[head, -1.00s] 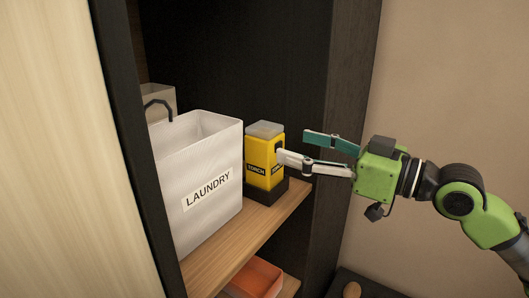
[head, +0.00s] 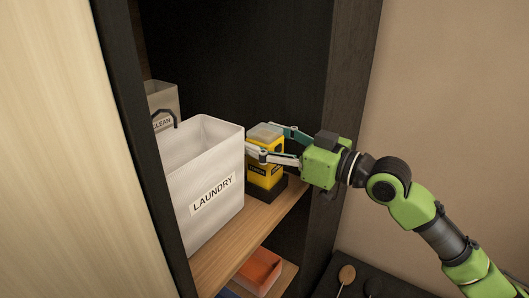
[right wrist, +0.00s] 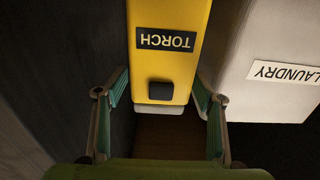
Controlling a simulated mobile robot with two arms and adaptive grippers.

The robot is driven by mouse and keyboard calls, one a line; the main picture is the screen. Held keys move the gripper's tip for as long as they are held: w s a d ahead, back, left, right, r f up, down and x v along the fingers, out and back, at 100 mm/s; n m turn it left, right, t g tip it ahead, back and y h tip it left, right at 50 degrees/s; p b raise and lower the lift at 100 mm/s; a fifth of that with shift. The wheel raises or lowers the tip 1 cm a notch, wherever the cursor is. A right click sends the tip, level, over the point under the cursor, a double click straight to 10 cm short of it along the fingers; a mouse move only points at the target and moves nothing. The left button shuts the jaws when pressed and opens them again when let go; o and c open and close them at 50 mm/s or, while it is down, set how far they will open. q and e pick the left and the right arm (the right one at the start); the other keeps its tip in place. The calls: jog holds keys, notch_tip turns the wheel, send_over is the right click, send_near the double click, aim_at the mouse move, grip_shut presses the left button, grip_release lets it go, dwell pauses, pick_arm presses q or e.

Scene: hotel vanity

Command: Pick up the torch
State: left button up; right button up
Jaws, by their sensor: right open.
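The yellow torch (head: 262,172), with a grey top and a dark base, stands upright on the wooden shelf (head: 240,231) to the right of the laundry bag. My right gripper (head: 262,142) is open, with its fingers reaching along both sides of the torch's upper part. In the right wrist view the torch (right wrist: 170,65) appears upside down, its label and a black button facing me, between the open fingers of the gripper (right wrist: 160,92). I cannot tell whether either finger touches it. My left gripper is not in view.
The white laundry bag (head: 205,200) stands close on the left of the torch, near one finger. A bag marked CLEAN (head: 163,105) is behind it. The dark cabinet side (head: 345,110) rises on the right. An orange bin (head: 258,271) is on the shelf below.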

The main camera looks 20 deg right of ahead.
jog(key=shift+c, duration=0.3)
jog(key=c, duration=1.7)
jog(key=shift+r, duration=0.1)
